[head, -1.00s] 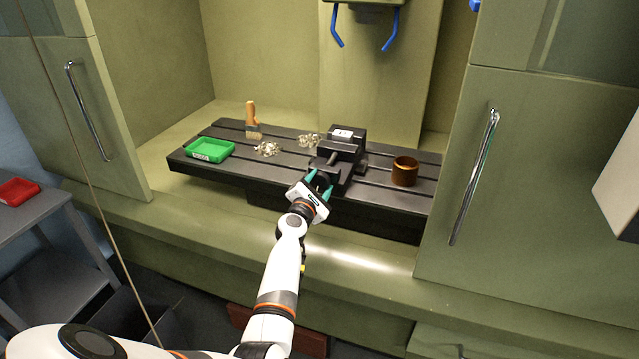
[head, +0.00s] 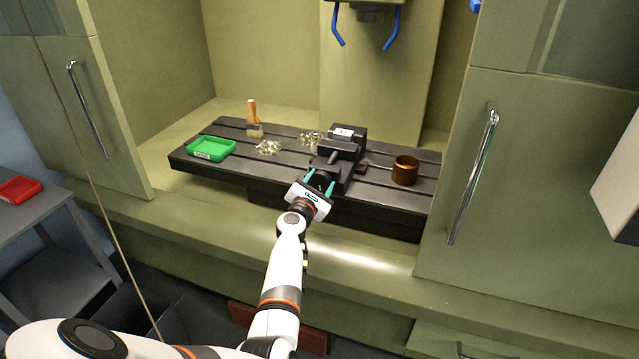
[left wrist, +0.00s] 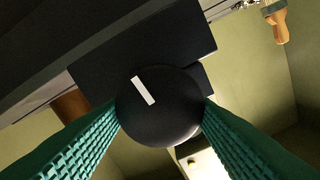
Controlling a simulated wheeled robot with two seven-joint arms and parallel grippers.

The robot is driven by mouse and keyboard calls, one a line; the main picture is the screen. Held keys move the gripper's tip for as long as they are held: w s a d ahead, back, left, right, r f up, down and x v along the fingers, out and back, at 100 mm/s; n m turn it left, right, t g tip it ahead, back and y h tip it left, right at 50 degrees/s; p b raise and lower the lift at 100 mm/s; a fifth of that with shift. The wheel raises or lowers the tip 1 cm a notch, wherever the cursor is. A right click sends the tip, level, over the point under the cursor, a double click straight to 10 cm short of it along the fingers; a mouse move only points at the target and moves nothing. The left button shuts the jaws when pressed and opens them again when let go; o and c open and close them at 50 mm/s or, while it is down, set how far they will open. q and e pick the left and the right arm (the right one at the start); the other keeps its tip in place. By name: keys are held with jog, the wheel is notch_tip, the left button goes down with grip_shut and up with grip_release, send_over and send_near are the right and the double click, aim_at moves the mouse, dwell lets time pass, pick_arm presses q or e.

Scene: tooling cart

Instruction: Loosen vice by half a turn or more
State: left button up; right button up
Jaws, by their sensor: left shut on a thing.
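The black vice (head: 345,146) stands on the dark slotted table, with a small white label on top. Its round black knob (left wrist: 160,108) with a white mark fills the middle of the left wrist view. The mark is tilted, its upper end leaning left. My left gripper (head: 320,182) is at the front of the vice, its green fingers on either side of the knob and shut on it. The fingers also show in the left wrist view (left wrist: 160,125). My right gripper is not in view.
On the slotted table (head: 285,169) are a green tray (head: 211,148), a brush (head: 253,118), metal shavings (head: 268,147) and a brown cup (head: 404,170). Cabinet doors with handles (head: 473,178) flank the opening. A red tray (head: 18,189) sits on a side table at left.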

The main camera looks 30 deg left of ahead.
pick_arm(q)
jog(key=shift+f, duration=0.1)
jog(key=o, duration=1)
jog(key=shift+c, duration=0.2)
jog(key=shift+s, duration=0.25)
jog(key=p+v, duration=0.4)
jog(key=v, duration=0.7)
jog(key=shift+s+d, duration=0.2)
jog(key=shift+s, duration=0.05)
